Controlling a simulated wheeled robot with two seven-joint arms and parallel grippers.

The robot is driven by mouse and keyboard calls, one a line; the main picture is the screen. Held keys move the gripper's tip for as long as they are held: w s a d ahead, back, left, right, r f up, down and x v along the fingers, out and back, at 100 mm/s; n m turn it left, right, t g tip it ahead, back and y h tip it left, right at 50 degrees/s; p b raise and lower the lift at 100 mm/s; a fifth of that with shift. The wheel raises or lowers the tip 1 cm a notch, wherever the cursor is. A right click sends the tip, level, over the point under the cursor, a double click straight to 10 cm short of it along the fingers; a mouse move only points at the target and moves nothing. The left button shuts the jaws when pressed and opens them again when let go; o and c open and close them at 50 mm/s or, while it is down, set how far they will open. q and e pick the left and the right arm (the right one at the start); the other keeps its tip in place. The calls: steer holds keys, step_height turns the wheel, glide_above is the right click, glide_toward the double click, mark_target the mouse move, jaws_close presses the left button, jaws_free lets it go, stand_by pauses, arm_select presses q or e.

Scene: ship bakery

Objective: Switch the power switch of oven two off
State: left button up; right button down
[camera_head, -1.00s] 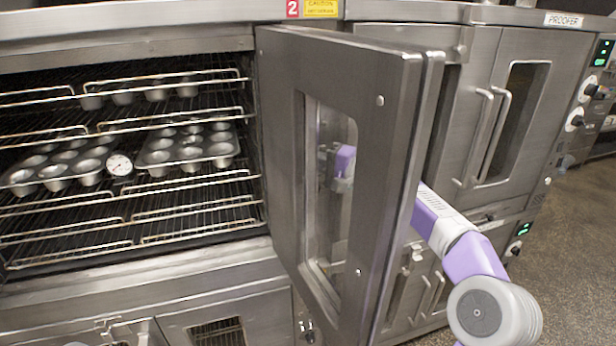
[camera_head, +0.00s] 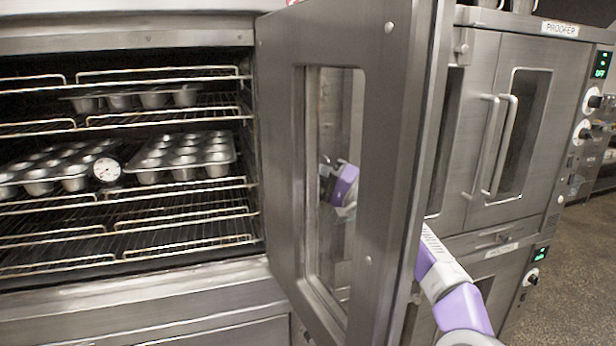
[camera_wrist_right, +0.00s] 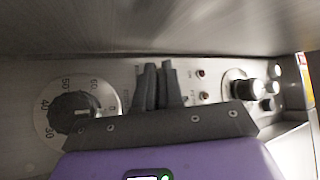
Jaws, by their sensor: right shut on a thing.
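Oven two (camera_head: 125,297) stands in the left and middle of the head view, its glass door (camera_head: 388,160) swung open. My right arm passes behind that door, and a purple and grey part of it shows through the glass. In the right wrist view my right gripper (camera_wrist_right: 163,72) reaches a metal control panel (camera_wrist_right: 125,70). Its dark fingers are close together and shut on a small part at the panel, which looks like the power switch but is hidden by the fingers. My left gripper is not in view.
A numbered dial (camera_wrist_right: 75,110) is left of the fingers; small toggles or lamps (camera_wrist_right: 203,85) and a knob (camera_wrist_right: 245,90) are to their right. Muffin tins (camera_head: 185,155) and a round thermometer (camera_head: 107,170) sit on the racks. The proofer (camera_head: 515,130) stands to the right.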

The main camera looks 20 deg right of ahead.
steer(key=shift+f, duration=0.15)
stand_by(0.3)
steer(key=c, duration=1.5)
jaws_free()
steer(key=shift+c, duration=0.2)
steer(key=shift+d, duration=0.1)
steer(key=v, duration=0.7)
steer(key=shift+b, duration=0.35)
steer(key=shift+s+d+f, duration=0.1)
steer(key=shift+f, duration=0.05)
